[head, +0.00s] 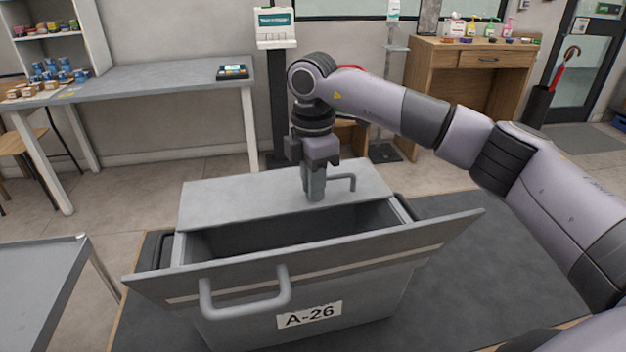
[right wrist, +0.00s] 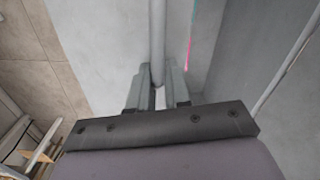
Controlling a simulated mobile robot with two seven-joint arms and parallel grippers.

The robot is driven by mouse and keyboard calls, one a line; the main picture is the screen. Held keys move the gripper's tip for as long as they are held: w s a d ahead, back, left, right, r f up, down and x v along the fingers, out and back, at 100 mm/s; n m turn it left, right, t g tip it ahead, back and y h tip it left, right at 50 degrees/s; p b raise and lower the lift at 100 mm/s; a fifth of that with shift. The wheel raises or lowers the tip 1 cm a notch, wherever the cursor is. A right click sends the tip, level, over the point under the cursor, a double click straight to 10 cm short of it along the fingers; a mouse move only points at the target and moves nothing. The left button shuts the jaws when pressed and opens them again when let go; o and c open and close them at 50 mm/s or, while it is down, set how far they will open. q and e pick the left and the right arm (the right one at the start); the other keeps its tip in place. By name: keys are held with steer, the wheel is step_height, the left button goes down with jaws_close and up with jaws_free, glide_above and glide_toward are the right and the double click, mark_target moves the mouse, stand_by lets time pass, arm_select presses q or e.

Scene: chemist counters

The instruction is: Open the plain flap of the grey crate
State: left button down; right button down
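The grey crate (head: 365,305) stands in front of me with an "A-26" label on its near side. Its near flap (head: 390,246), with a pale stripe and a handle (head: 245,290), is swung open and leans out toward me. The plain flap (head: 235,200) lies across the far part of the top, roughly level. My right gripper (head: 315,190) points down at the plain flap's handle (head: 345,181). In the right wrist view, the handle bar (right wrist: 157,45) runs between the fingers (right wrist: 159,95), which look closed on it. My left gripper is out of view.
The crate stands on a dark mat (head: 450,235). A grey table (head: 40,280) is at the near left. A long counter (head: 150,85) stands behind at the left, and a wooden cabinet (head: 435,75) at the back right.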

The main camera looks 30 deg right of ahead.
steer(key=shift+w+r+p, duration=0.35)
steer(key=shift+r+p, duration=0.4)
steer(key=shift+r, duration=0.1)
steer(key=shift+d, duration=0.1)
steer(key=shift+w+d+r+p, duration=0.1)
steer(key=shift+w+r+p, duration=0.6)
steer(key=shift+r+p, duration=0.15)
steer(key=shift+r, duration=0.1)
steer(key=shift+w+d+r+p, duration=0.1)
steer(key=shift+w+r+p, duration=0.3)
steer(key=shift+r+p, duration=0.15)
steer(key=shift+w+d+r+p, duration=0.1)
steer(key=shift+w+r+p, duration=0.3)
steer(key=shift+w+p, duration=0.2)
